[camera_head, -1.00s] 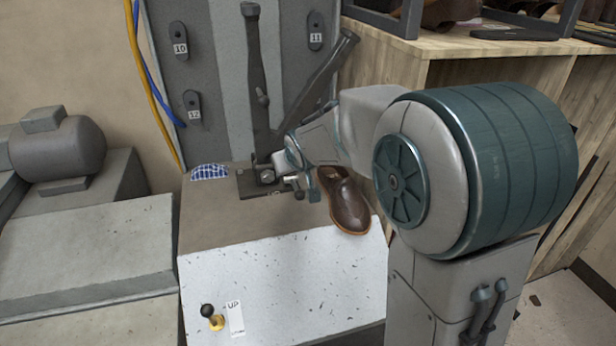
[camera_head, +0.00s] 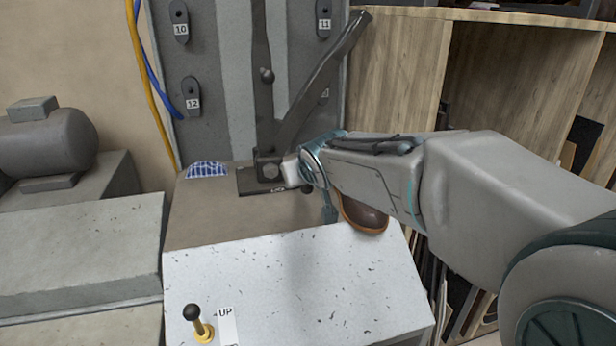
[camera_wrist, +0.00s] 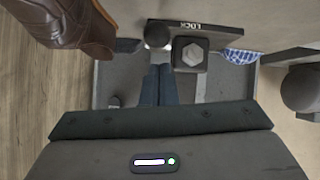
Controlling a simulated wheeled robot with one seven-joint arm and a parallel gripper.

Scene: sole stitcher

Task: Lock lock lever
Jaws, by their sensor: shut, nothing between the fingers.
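The dark LOCK plate (camera_head: 248,182) lies on top of the machine's bed; its lettering also shows in the wrist view (camera_wrist: 198,26). On it is a dark block with a hex bolt (camera_wrist: 190,53). The lock lever's round ball knob (camera_wrist: 158,36) sits beside the block, just beyond my fingertips. It shows dark in the head view (camera_head: 307,188). My gripper (camera_wrist: 158,68) is shut and empty, its fingers pointing at the knob. I cannot tell whether they touch it. In the head view my wrist hides part of the plate's right side.
A brown shoe (camera_head: 364,214) is right of the plate, partly behind my arm; it is close in the wrist view (camera_wrist: 62,22). A blue checked piece (camera_head: 207,169) lies left. Tall bars (camera_head: 318,88) rise behind. An UP lever (camera_head: 197,322) stands on the front panel.

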